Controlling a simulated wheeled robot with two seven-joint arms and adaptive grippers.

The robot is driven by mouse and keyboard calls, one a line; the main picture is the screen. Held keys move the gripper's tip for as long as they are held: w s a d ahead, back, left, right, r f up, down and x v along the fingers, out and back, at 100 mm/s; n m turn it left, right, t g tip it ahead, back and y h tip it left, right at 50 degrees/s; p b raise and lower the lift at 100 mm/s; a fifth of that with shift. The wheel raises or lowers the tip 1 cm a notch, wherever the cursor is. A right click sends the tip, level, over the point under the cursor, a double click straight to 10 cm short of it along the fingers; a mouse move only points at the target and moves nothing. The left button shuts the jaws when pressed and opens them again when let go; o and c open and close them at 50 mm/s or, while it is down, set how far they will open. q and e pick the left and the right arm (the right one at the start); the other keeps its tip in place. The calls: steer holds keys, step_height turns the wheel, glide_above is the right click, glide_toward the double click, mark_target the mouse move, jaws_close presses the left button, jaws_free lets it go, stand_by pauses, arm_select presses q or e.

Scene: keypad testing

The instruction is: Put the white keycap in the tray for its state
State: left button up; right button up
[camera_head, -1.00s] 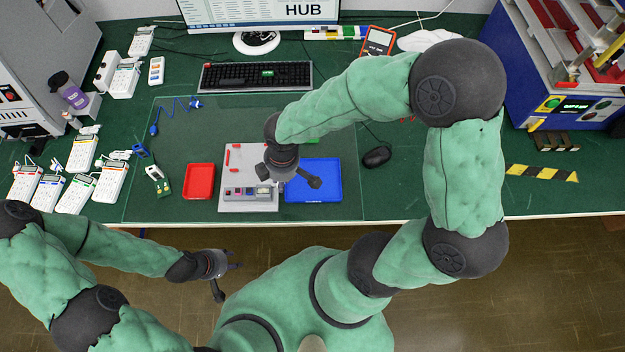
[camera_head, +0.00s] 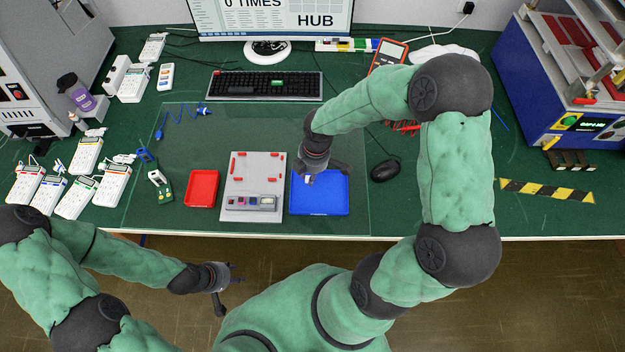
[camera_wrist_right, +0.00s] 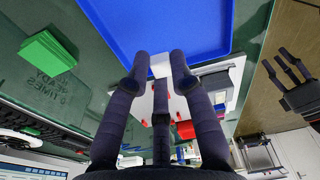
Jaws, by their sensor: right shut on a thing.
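The white keycap (camera_wrist_right: 160,66) is between the fingertips of my right gripper (camera_wrist_right: 157,72), which is shut on it. In the head view the keycap is a small pale spot (camera_head: 309,178) at the right gripper (camera_head: 315,178), over the blue tray (camera_head: 321,208). I cannot tell its exact height above the tray. In the wrist view the blue tray (camera_wrist_right: 185,22) lies beyond the fingertips. The red tray (camera_head: 201,188) is empty, left of the grey test board (camera_head: 253,190). My left gripper (camera_head: 232,281) is open and empty in front of the table.
The grey board has red clamps and a small panel. A green block (camera_wrist_right: 47,52) lies on the mat. A mouse (camera_head: 385,171) is right of the blue tray, a keyboard (camera_head: 264,85) behind. Several white devices (camera_head: 85,155) and a green USB-like part (camera_head: 160,186) are at left.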

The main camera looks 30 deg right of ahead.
steer(key=shift+w+d+f+b, duration=0.15)
steer(key=shift+w+d+f, duration=0.15)
steer(key=shift+f, duration=0.25)
steer(key=shift+w+d+f+b, duration=0.15)
steer(key=shift+d+f, duration=0.25)
steer(key=shift+f, duration=0.15)
step_height(320, 180, down, 3)
steer(key=shift+w+d+f+b, duration=0.1)
steer(key=shift+f+b, duration=0.05)
steer(key=shift+b, duration=0.7)
steer(key=o, duration=0.3)
steer(key=shift+f, duration=0.1)
steer(key=o, duration=0.5)
steer(key=shift+c, duration=0.2)
